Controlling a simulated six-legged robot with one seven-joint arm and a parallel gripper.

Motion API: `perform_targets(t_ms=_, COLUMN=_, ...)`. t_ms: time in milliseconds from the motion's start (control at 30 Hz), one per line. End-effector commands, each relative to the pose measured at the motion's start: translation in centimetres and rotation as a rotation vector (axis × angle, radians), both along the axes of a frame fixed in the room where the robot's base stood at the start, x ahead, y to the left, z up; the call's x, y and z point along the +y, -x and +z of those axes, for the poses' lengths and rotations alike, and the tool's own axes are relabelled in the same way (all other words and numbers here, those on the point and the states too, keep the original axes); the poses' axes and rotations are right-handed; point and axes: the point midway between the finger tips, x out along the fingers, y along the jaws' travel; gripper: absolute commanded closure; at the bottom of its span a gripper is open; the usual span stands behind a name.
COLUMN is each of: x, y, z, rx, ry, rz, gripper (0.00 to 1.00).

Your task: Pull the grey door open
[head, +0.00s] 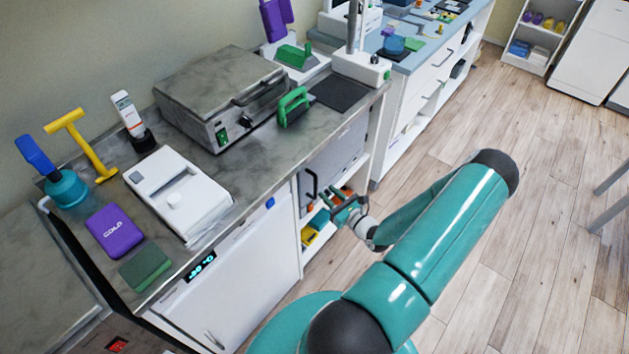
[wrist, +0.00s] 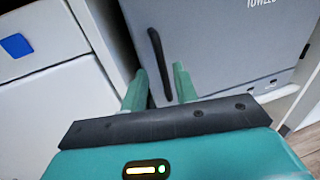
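The handle's lower part appears between the fingers, with gaps on both sides. I cannot tell how deep the fingers reach.
A white cabinet front (head: 235,285) with a blue square (wrist: 16,45) is left of the door. Open shelves with coloured items (head: 318,226) are below. A grey counter (head: 240,165) with devices is above. The wooden floor (head: 520,190) at right is mostly clear.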

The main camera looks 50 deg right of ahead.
Motion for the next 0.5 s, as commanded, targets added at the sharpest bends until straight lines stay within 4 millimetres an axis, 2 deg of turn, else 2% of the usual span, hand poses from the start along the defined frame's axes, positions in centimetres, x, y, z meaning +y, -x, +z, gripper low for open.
perform_targets(t_ms=100, x=-0.2, y=-2.5, z=0.0, rx=-0.002, ry=0.0, rz=0.002, gripper=0.71)
perform_targets(t_ms=300, x=-0.6, y=-6.0, z=0.0, rx=-0.001, ry=0.001, rz=0.002, gripper=0.71)
perform_targets(t_ms=500, x=-0.8, y=-7.6, z=0.0, rx=0.0, ry=0.001, rz=0.0, gripper=0.71)
